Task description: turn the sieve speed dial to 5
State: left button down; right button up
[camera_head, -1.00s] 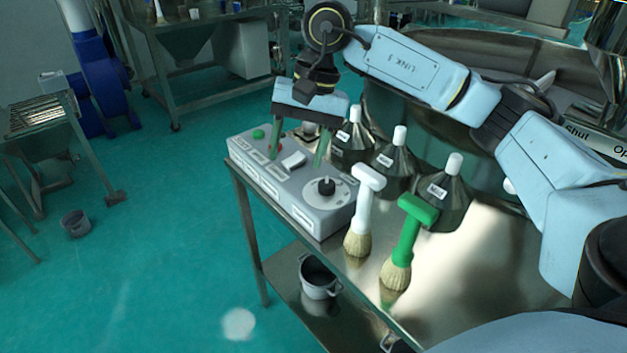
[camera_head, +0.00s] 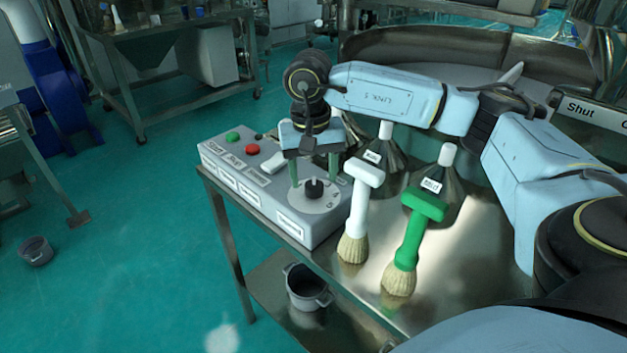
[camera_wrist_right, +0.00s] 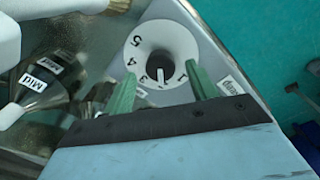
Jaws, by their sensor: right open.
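The speed dial is a black knob (camera_head: 314,187) on a round white plate (camera_head: 322,202) at the near right end of the grey control box (camera_head: 262,198). In the right wrist view, the plate (camera_wrist_right: 178,40) carries numbers from 1 to 5. A pale mark on the knob (camera_wrist_right: 161,62) points toward the gripper side, between 3 and 1, apparently near 2. My right gripper (camera_head: 314,176) is open above the dial, its green fingers on either side of the knob with gaps; the fingers also show in the right wrist view (camera_wrist_right: 160,72). My left gripper is out of view.
The box also has a green button (camera_head: 233,137), a red button (camera_head: 252,149) and a white switch (camera_head: 273,164). A white brush (camera_head: 360,205) and a green brush (camera_head: 413,230) stand close to its right. The table edge is in front.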

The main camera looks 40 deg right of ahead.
jog(key=shift+f, duration=1)
jog(key=c, duration=1)
